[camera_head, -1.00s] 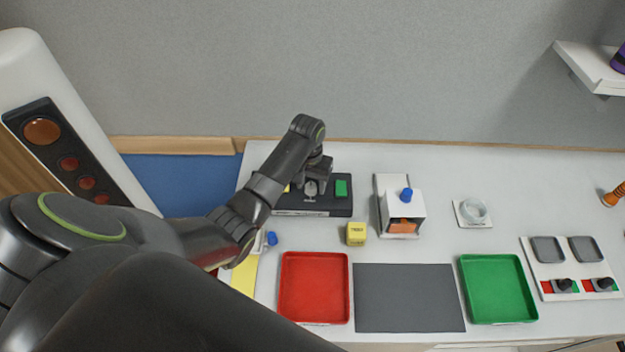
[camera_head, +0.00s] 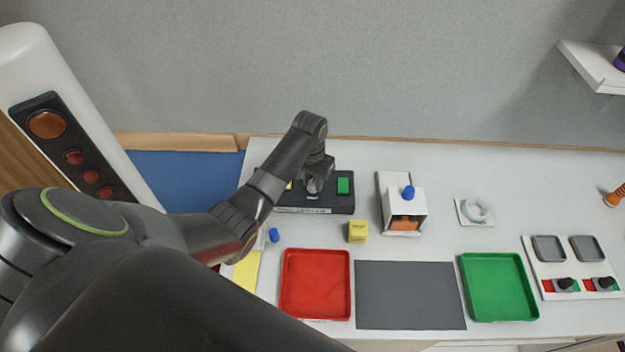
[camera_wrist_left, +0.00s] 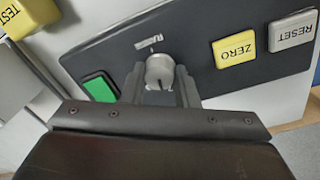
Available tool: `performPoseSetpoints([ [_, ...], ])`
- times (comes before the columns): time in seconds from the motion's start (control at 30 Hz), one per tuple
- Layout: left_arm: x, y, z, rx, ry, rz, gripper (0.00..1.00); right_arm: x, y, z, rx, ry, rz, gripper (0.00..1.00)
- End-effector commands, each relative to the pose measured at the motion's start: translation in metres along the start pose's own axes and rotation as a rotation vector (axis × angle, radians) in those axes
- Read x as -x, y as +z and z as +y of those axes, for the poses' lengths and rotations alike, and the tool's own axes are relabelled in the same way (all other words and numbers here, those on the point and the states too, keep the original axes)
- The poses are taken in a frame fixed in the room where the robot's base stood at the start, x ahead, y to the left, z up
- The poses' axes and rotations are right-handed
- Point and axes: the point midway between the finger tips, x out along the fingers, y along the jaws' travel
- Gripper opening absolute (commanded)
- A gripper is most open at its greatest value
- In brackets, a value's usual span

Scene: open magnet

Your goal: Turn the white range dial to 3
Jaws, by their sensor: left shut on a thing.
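The white range dial (camera_wrist_left: 160,68) shows in the left wrist view as a pale round knob with a dark pointer slot, on the dark panel (camera_wrist_left: 215,75). My left gripper (camera_wrist_left: 160,84) is shut on the dial, one finger on each side of it. In the head view my left gripper (camera_head: 314,187) comes down over the middle of the dark panel (camera_head: 322,208) and hides most of the dial. A small pale mark lies beside the dial in the wrist view, but I cannot read any number or the setting. My right gripper is not in view.
The panel has a green button (camera_head: 343,186), a yellow ZERO button (camera_wrist_left: 234,49) and a white RESET button (camera_wrist_left: 292,30). A white device with a blue knob (camera_head: 408,192) stands to the right. A red tray (camera_head: 316,284) lies nearer.

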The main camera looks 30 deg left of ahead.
Motion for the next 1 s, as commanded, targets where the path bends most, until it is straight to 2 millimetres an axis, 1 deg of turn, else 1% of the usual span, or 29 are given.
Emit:
performPoseSetpoints([
  [0.4,0.0005,-0.0015,0.0004,-0.370,0.000,-0.009,0.04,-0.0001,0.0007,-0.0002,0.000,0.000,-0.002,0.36],
  [0.6,0.0004,-0.0017,0.0005,-0.525,0.000,-0.015,0.04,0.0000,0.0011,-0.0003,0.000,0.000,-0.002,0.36],
  [0.8,0.0005,-0.0018,0.0007,-0.636,0.000,-0.020,0.04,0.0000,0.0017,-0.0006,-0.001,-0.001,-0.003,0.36],
  [1.0,0.0006,-0.0018,0.0007,-0.700,0.000,-0.022,0.04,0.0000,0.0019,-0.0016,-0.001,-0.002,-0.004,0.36],
])
